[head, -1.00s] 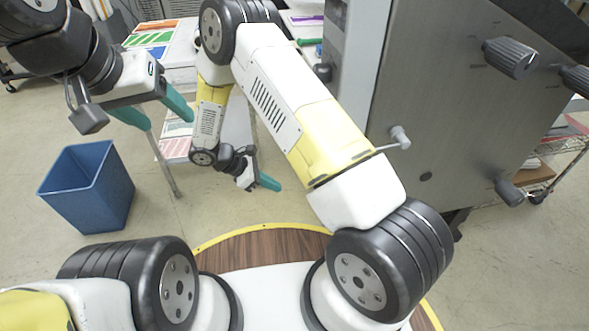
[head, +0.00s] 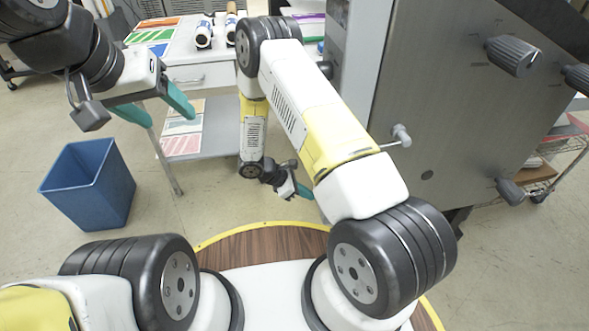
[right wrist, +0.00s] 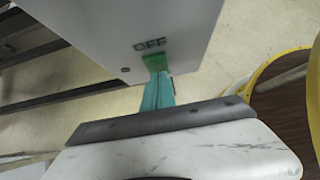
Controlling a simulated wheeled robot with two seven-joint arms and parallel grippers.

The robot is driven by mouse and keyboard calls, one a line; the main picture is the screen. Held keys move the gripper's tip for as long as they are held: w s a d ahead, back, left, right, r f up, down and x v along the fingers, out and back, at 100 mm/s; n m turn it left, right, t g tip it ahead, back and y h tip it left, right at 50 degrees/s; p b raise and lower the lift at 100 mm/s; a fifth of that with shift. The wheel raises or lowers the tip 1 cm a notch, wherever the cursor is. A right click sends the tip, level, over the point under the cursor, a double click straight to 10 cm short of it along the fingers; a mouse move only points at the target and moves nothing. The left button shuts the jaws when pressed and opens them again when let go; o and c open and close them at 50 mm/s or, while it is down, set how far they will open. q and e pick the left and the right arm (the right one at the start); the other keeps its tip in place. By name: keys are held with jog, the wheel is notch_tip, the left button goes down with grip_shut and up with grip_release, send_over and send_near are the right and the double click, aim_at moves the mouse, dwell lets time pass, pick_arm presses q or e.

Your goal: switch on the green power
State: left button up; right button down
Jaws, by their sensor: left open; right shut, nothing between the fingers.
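The green power switch (right wrist: 155,62) shows in the right wrist view at the lower edge of a pale machine face, just below the printed word OFF. My right gripper (right wrist: 158,78) is shut and empty, its teal fingertips right below the switch and overlapping its lower part in the picture. I cannot tell whether they touch it. In the head view my right gripper (head: 306,192) is low beside the machine (head: 450,110), and the switch is hidden there. My left gripper (head: 170,116) is open and empty at the upper left, far from the machine.
A blue bin (head: 88,188) stands on the floor at the left. A white table (head: 200,75) with coloured sheets and rolls is behind my right arm. Knobs (head: 512,56) and a small lever (head: 400,134) stick out of the machine's grey front.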

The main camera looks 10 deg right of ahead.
dwell(0.3)
jog(key=shift+d+h, duration=0.2)
jog(key=shift+h, duration=0.1)
jog(key=shift+r, duration=0.8)
jog(key=a+f+v, duration=0.1)
jog(key=v, duration=1.2)
jog(key=shift+a+f, duration=0.15)
jog(key=shift+a, duration=0.2)
